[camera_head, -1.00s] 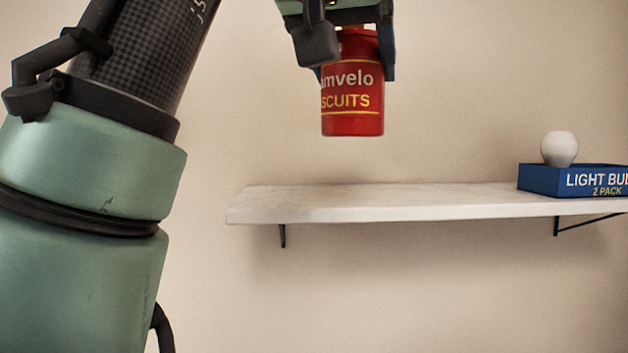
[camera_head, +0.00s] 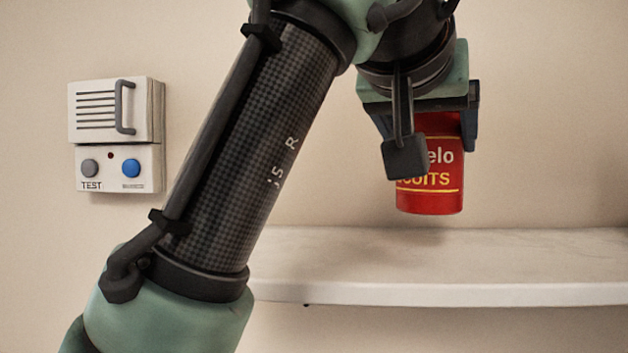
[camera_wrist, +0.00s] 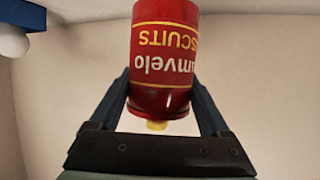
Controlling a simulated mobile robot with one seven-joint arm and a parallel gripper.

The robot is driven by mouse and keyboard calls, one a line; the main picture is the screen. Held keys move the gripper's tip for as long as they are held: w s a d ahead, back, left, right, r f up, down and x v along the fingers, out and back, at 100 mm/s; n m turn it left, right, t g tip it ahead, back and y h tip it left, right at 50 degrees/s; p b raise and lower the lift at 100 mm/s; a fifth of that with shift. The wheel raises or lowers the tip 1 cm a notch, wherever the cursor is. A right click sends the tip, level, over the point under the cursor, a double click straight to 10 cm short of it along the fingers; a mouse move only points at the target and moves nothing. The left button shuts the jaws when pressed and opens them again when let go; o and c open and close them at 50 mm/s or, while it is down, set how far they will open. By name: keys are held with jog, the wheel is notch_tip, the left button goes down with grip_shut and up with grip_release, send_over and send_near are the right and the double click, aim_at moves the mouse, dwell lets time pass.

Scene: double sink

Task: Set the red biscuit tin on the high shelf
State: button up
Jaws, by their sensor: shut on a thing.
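The red biscuit tin (camera_head: 440,188) hangs upright in the head view, with yellow lines and white and yellow lettering. My gripper (camera_head: 437,140) is shut on its upper part from above. The tin's base shows just above the white high shelf (camera_head: 450,273), with a strip of wall visible between them. A soft shadow lies near the back of the shelf below the tin. In the wrist view the tin (camera_wrist: 163,60) appears upside down between my two fingers. One finger hides part of its label in the head view.
A blue box (camera_wrist: 22,14) with a white bulb (camera_wrist: 13,42) shows at the wrist view's top left corner. A white wall unit (camera_head: 116,137) with a handle and buttons is left of my arm. The visible shelf top is clear.

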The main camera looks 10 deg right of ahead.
aim_at(430, 181)
jog(key=shift+f+p, duration=0.5)
jog(key=shift+f, duration=1.85)
jog(key=shift+d, duration=0.1)
